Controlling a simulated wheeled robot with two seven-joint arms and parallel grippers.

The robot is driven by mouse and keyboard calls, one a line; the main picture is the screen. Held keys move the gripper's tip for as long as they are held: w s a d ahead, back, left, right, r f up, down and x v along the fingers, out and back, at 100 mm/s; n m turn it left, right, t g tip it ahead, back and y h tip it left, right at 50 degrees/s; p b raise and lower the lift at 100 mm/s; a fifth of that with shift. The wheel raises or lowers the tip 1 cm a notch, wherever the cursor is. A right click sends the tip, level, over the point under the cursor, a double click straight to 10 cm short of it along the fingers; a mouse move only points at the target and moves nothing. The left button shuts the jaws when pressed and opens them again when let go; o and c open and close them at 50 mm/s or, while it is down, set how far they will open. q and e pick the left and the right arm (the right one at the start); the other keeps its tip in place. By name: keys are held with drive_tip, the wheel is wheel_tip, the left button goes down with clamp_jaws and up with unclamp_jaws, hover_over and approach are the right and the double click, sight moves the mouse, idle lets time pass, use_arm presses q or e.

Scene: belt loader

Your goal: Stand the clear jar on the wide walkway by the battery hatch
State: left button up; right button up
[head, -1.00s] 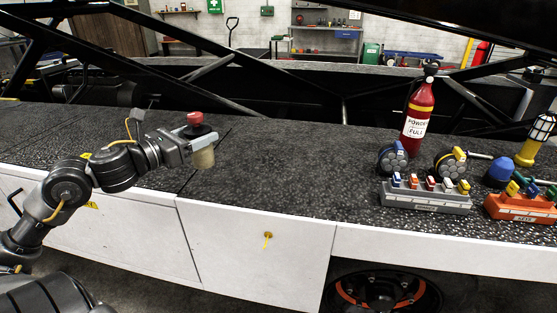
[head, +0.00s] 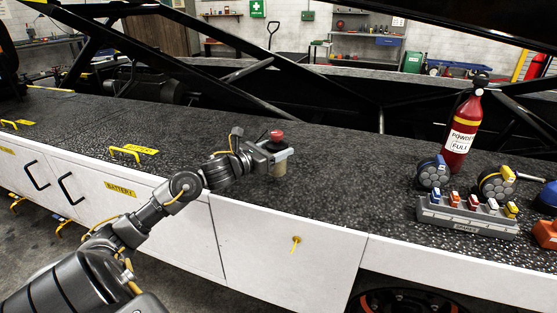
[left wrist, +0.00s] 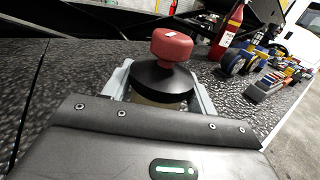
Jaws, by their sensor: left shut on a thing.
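The clear jar (head: 280,168) has a dull tan body, a black lid and a red knob on top. My left gripper (head: 277,153) is shut around it and holds it upright over the dark walkway (head: 330,180). I cannot tell whether its base touches the surface. In the left wrist view the red knob and black lid of the jar (left wrist: 165,75) rise between the fingers; the lower body is hidden. The battery hatch (head: 121,190) is a white labelled door in the side, left of the jar. My right gripper is out of view.
A yellow handle (head: 133,152) stands on the walkway above the battery hatch, with bare deck to its right. A red extinguisher (head: 462,135), round blue and yellow reels (head: 433,173) and a grey rack (head: 466,216) stand to the right. Black truss bars (head: 225,70) run behind.

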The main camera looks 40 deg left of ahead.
use_arm(q)
drive_tip(key=f, duration=0.3)
drive_tip(key=shift+w+f, duration=0.3)
drive_tip(key=shift+w, duration=0.1)
drive_tip(key=shift+f, duration=0.15)
drive_tip(key=shift+d, duration=0.1)
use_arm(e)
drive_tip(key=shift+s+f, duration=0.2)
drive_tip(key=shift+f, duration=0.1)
use_arm(q)
drive_tip(key=o, duration=0.7)
drive_tip(key=shift+f, duration=0.15)
drive_tip(key=o, duration=0.4)
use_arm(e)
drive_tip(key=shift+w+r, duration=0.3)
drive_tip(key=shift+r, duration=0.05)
use_arm(q)
drive_tip(key=shift+o, duration=0.2)
drive_tip(key=shift+s, duration=0.35)
drive_tip(key=s, duration=0.3)
drive_tip(key=s+a, duration=0.1)
drive_tip(key=s, duration=0.2)
drive_tip(key=s+a, duration=0.1)
drive_tip(key=s, duration=0.3)
drive_tip(key=shift+b, duration=0.4)
drive_tip(key=shift+s+a, duration=0.15)
drive_tip(key=shift+s, duration=0.45)
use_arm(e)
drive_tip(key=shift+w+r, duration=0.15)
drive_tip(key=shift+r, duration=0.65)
